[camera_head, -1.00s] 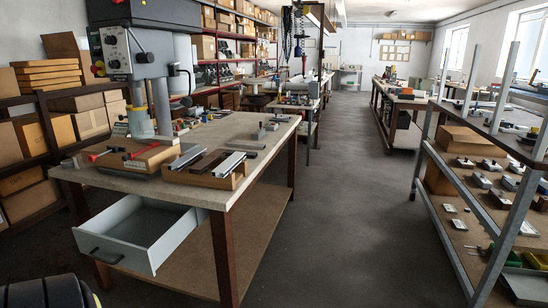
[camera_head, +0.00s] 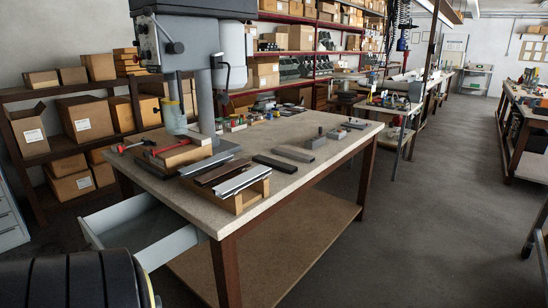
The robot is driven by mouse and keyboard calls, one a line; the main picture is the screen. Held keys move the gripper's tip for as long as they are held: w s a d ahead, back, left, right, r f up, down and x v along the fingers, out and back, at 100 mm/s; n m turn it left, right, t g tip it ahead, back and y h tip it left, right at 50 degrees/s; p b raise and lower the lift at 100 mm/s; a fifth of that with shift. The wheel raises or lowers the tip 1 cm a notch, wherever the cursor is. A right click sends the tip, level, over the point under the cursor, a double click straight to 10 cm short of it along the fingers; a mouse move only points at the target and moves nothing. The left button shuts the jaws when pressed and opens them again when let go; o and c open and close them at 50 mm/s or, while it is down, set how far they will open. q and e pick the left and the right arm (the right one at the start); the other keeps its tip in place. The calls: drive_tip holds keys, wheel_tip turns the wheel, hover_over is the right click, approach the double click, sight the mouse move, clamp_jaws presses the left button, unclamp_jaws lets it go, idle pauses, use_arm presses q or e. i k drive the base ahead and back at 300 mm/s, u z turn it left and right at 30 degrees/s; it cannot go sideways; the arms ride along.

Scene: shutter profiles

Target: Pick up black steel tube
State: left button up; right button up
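A dark, straight bar (camera_head: 275,164) lies flat on the workbench top, right of a wooden holder (camera_head: 253,191); it may be the black steel tube. A dark reddish-brown profile (camera_head: 218,173) and a silvery profile (camera_head: 242,180) lie side by side on the holder. A dark grey piece (camera_head: 209,159) lies just behind them. I cannot tell from here which piece is hollow. Neither of my grippers is in view, and nothing is seen touching these pieces.
The workbench (camera_head: 328,156) carries a drill press (camera_head: 205,45), red-handled tools and small grey blocks (camera_head: 312,142). An open grey drawer (camera_head: 150,235) sticks out at its front left. Shelves with boxes (camera_head: 85,115) stand behind. The floor (camera_head: 430,200) to the right is clear.

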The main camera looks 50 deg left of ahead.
sight(284, 167)
drive_tip(key=u, duration=0.55)
drive_tip(key=i, duration=1.7)
drive_tip(key=u, duration=2)
drive_tip(key=i, duration=0.8)
drive_tip(key=u, duration=0.8)
